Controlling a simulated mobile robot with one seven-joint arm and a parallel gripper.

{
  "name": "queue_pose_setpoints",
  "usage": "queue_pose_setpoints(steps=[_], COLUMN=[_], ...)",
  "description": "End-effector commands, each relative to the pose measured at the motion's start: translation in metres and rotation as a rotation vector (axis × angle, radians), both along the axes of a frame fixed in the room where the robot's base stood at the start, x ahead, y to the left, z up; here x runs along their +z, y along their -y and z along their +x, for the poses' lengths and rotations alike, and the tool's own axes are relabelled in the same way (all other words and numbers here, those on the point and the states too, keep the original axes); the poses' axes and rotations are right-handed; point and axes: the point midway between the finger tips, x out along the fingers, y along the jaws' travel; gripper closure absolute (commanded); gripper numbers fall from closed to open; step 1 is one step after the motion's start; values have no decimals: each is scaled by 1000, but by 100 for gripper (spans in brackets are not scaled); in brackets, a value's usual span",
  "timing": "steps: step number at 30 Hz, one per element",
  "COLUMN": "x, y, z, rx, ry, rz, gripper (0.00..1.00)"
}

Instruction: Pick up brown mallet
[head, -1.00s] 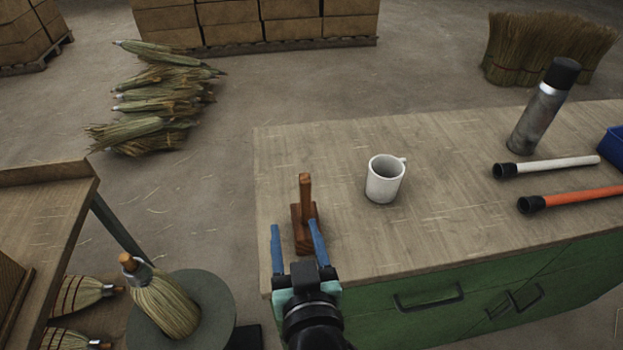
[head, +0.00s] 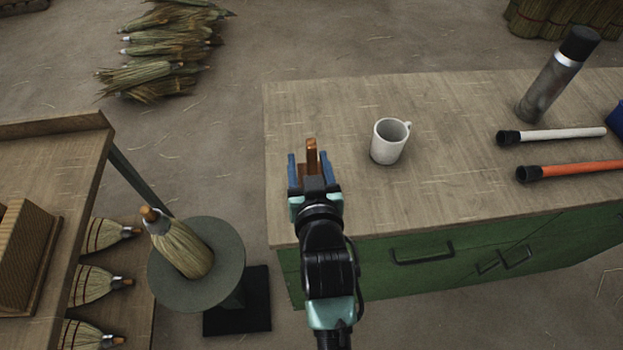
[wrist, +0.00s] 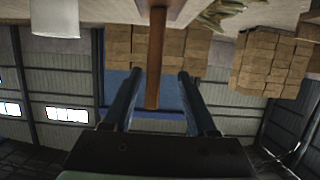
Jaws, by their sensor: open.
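The brown mallet (head: 312,148) stands on the left part of the wooden-topped bench, its handle pointing up and its head low on the bench top. My gripper (head: 311,160) is open, with one blue finger on each side of the mallet. In the wrist view the mallet's handle (wrist: 156,60) runs between the two fingers of my gripper (wrist: 157,80), with a gap on both sides. My gripper and wrist partly hide the mallet's head in the head view.
A white mug (head: 388,142) stands just right of the mallet. A grey flask (head: 549,85), a white-handled tool (head: 560,134) and an orange-handled tool (head: 575,171) are farther right on the bench (head: 450,200). A broom (head: 180,245) rests on a round stand at left.

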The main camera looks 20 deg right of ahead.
Motion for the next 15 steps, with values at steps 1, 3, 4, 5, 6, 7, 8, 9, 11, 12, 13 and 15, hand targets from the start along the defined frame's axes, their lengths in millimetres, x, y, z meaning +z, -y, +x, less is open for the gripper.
queue_pose_setpoints(steps=[1,3,4,5,6,7,8,9,11,12,13,15], x=[0,-1,-2,-3,-5,-7,-8,-10,-12,-14,-15,-16], y=[1,4,6,7,10,12,14,17,18,19,20,21], z=[2,6,9,12,16,19,23,27,34,37,39,43], rx=[0,-1,-1,-1,-1,-1,-2,-2,-1,-1,-1,-1], ry=[1,2,2,1,1,1,1,1,2,2,2,2], rz=[0,0,0,0,0,0,0,0,0,-1,-1,-1], gripper=[43,43,43,43,43,43,43,43,43,43,43,43])
